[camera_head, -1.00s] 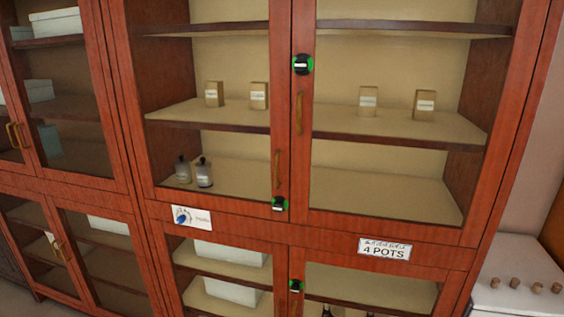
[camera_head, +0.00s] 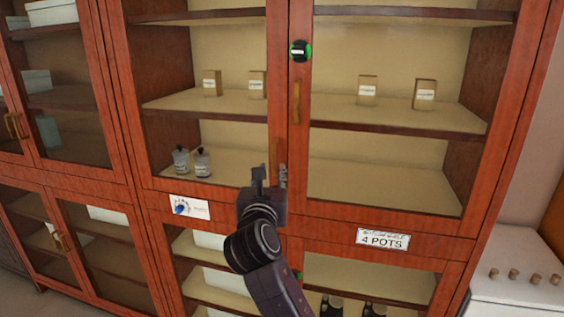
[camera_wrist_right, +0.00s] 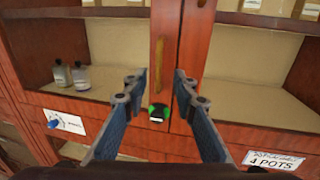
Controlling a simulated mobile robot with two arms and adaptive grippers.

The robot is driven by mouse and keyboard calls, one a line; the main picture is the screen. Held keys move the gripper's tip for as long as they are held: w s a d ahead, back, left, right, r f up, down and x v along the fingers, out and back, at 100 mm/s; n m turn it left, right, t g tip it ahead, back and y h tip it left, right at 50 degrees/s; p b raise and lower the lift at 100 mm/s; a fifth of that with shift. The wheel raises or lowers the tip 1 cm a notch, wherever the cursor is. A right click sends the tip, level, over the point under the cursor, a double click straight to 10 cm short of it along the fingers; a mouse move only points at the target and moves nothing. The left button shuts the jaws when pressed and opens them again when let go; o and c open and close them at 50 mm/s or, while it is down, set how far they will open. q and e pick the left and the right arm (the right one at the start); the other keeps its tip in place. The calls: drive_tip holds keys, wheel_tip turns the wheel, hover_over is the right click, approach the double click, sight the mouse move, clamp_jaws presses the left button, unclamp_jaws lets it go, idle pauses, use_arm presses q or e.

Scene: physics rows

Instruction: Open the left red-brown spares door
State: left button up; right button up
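The left red-brown door (camera_head: 205,110) of the upper cabinet is a glazed wooden door and looks shut. Its upright handle (camera_head: 275,157) is on its right edge; it also shows in the right wrist view (camera_wrist_right: 158,66). A black, green-ringed lock (camera_wrist_right: 158,112) sits below the handle; in the head view my gripper hides it. My right gripper (camera_head: 270,174) is open and empty in front of the handle's lower end. In the right wrist view its fingers (camera_wrist_right: 158,88) are on either side of the handle line, apart from it. My left gripper is not in view.
The right door (camera_head: 390,170) has its own handle (camera_head: 296,102) and green-ringed lock (camera_head: 300,51). A picture label (camera_head: 189,208) and a "4 POTS" label (camera_head: 383,239) are below. Bottles (camera_head: 203,163) and small boxes stand behind glass. A white counter (camera_head: 520,275) is at right.

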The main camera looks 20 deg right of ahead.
sight(273, 160)
drive_tip(key=p+x, duration=0.1)
drive_tip(key=x, duration=0.6)
drive_tip(key=shift+w+f, duration=0.15)
drive_tip(key=shift+w, duration=0.15)
clamp_jaws()
